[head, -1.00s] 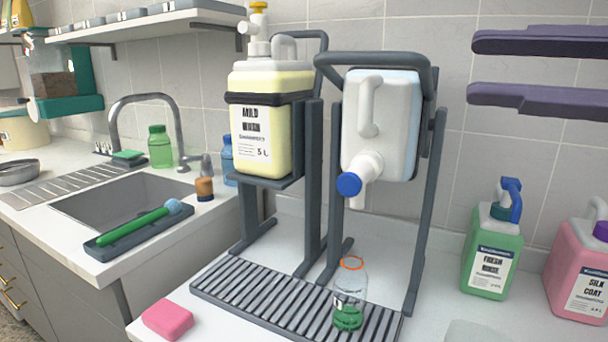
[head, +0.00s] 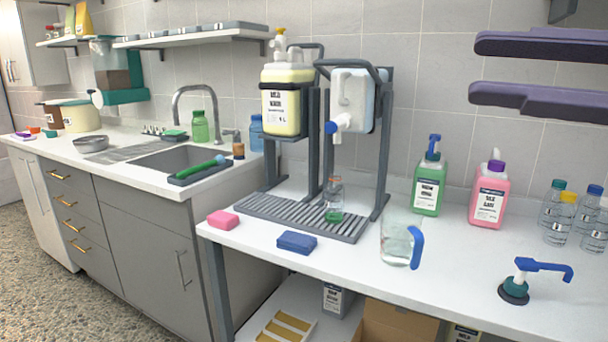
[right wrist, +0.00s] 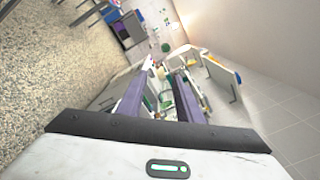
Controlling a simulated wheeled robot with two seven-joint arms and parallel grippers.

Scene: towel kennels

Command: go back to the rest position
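My right gripper (head: 478,68) shows at the upper right of the head view as two dark purple fingers, one above the other. They are apart with bare tiled wall visible behind the gap. The right wrist view (right wrist: 158,85) also shows the two purple fingers apart, with nothing seen held between them. My left gripper is in neither view now. A small clear bottle with green at its bottom (head: 334,205) stands upright on the slatted drip rack (head: 270,215), below the white tilted jug (head: 350,92). The gripper is well away from them.
The white counter (head: 450,265) carries a green pump jug (head: 429,185), a pink jug (head: 489,200), clear bottles at the right, a clear pitcher (head: 396,240), a blue-headed pump (head: 514,288), and pink (head: 222,220) and blue (head: 296,242) sponges. The sink (head: 180,157) is left.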

